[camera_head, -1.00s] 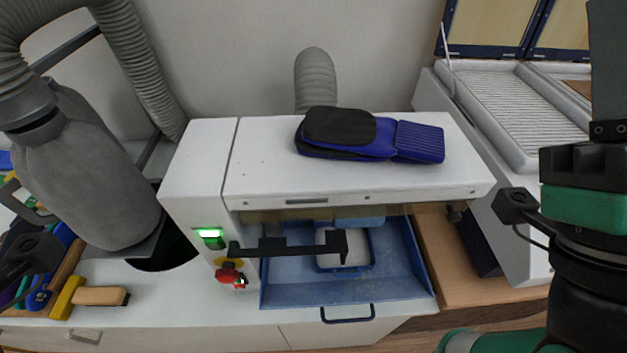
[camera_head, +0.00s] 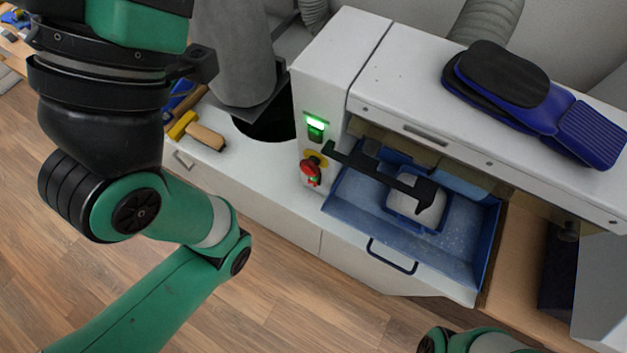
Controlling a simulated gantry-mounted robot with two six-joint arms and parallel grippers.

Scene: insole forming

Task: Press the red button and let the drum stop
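The red button (camera_head: 309,174) sits on a yellow plate on the front of the white machine's control panel. Above it a green-lit switch (camera_head: 316,126) glows. The drum itself I cannot make out; under the machine's white housing (camera_head: 400,60) there is a dark gap, and a black bar (camera_head: 380,175) runs across in front of it. My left arm fills the left of the view, clear of the button, and its gripper fingers are not visible. Only a bit of my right arm shows at the bottom edge; its gripper is out of view.
A blue tray (camera_head: 462,262) with a handle lies below the bar. Blue and black insoles or sandals (camera_head: 510,85) rest on the housing. A wooden-handled brush (camera_head: 206,137) lies on the white counter left of the panel. The floor in front is clear.

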